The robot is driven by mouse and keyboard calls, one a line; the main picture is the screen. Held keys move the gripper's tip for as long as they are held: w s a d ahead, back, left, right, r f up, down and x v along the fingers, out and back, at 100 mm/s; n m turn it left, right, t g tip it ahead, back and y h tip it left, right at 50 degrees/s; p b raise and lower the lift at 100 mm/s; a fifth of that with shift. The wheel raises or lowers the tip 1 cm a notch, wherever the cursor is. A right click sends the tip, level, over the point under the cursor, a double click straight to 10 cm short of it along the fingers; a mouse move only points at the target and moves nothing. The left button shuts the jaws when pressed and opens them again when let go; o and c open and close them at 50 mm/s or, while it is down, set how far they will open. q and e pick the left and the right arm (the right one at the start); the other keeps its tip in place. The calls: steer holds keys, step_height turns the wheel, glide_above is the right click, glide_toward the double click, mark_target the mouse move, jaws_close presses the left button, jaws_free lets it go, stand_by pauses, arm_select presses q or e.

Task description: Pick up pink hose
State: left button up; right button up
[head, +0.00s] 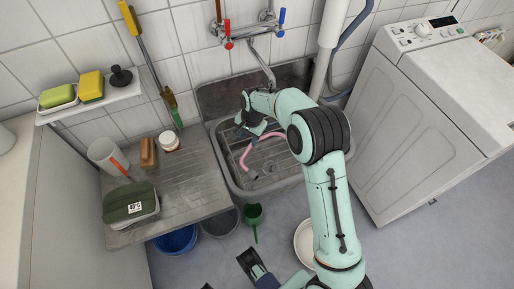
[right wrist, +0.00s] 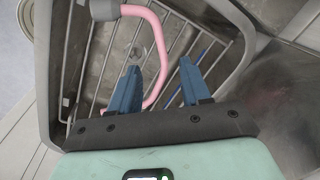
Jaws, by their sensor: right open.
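The pink hose (head: 247,157) lies bent in the grey sink (head: 229,172). In the right wrist view the hose (right wrist: 159,36) curves from a grey end piece at the top down between my fingers. My right gripper (head: 250,130) reaches over the sink, pointing down toward the hose. Its blue fingers (right wrist: 159,68) are apart, with the hose showing in the gap, nearer the left finger. I cannot tell how far below the fingertips the hose is. The arm hides part of the sink in the head view. A dark finger of my left gripper (head: 248,262) shows at the bottom edge.
A wire rack (right wrist: 95,60) lies in the sink. The taps (head: 250,30) and spout are behind it. The drainboard (head: 190,180) on the left holds a green-lidded box (head: 130,203), a white cup (head: 108,157) and a brush. A washing machine (head: 420,130) stands to the right.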

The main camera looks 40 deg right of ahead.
steer(key=b, duration=0.1)
glide_above(245, 154)
steer(key=s, duration=0.1)
step_height(245, 154, down, 5)
steer(key=f, duration=0.2)
steer(key=f+b, duration=0.1)
steer(key=f, duration=0.1)
steer(key=w+f, duration=0.1)
steer(key=f, duration=0.1)
steer(key=shift+f+b, duration=0.3)
steer(key=shift+b, duration=0.05)
arm_select(q)
steer(key=shift+t+y, duration=0.4)
steer(key=shift+t, duration=0.4)
steer(key=w+f, duration=0.1)
steer(key=w+a+f, duration=0.2)
steer(key=w, duration=0.1)
steer(key=shift+f, duration=0.2)
arm_select(e)
jaws_close()
